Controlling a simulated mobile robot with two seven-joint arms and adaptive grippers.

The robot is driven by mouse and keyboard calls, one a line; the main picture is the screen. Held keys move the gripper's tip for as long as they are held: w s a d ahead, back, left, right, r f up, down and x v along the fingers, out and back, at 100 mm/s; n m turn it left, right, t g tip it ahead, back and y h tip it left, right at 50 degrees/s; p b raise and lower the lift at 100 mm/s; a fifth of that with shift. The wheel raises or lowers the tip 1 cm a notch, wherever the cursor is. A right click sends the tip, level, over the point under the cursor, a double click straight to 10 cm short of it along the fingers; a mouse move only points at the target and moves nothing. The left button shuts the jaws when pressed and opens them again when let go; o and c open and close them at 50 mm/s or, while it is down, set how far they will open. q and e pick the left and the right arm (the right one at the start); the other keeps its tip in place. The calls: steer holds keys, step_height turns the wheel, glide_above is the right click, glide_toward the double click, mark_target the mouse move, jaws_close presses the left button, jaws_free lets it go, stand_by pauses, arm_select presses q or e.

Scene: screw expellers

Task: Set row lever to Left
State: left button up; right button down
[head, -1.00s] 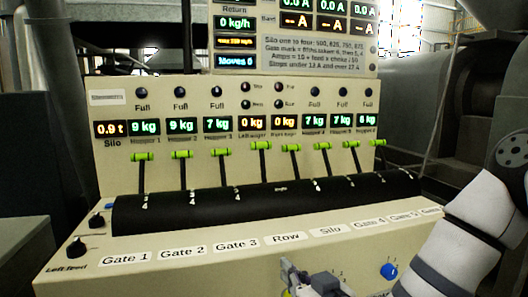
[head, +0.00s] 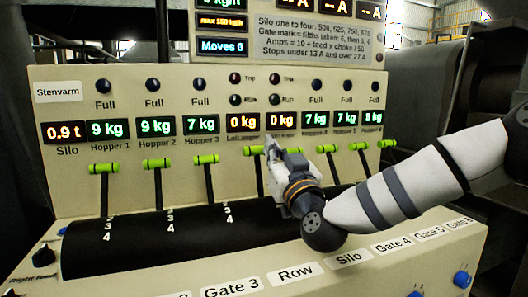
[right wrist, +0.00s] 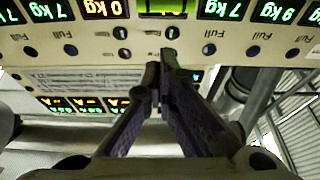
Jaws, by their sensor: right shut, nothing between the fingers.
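The row lever is the fourth from the left, with a green cross handle (head: 254,150) and a black stem, standing upright above the black curved cover (head: 160,235). The label Row (head: 296,274) is on the sloped front panel. My right gripper (head: 269,142) is shut and empty, its tips just right of the row lever's handle. Whether they touch it cannot be told. The gripper and wrist hide most of the neighbouring silo lever. In the right wrist view, upside down, the closed fingers (right wrist: 160,65) point at the panel, with a blurred green piece at the top edge.
More green-handled levers stand on both sides, at the left (head: 206,160) and right (head: 358,147), closely spaced. The display panel (head: 60,195) rises close behind them. Knobs (head: 461,279) stick out of the front face.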

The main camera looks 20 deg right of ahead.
mark_target(261, 148)
arm_select(q)
steer(key=shift+s+f+b, duration=0.45)
steer(key=shift+s+f, duration=0.1)
steer(key=shift+f, duration=0.05)
arm_select(e)
steer(key=w, duration=0.2)
steer(key=w+f, duration=0.1)
steer(key=w, duration=0.2)
steer(key=shift+a+f, duration=0.1)
steer(key=shift+f, duration=0.05)
steer(key=w, duration=0.3)
steer(key=shift+w+a+f+b, duration=0.1)
steer(key=shift+f+b, duration=0.2)
steer(key=shift+f, duration=0.1)
arm_select(q)
steer(key=shift+s+f+g, duration=0.3)
steer(key=shift+f, duration=0.05)
arm_select(e)
steer(key=shift+r, duration=0.15)
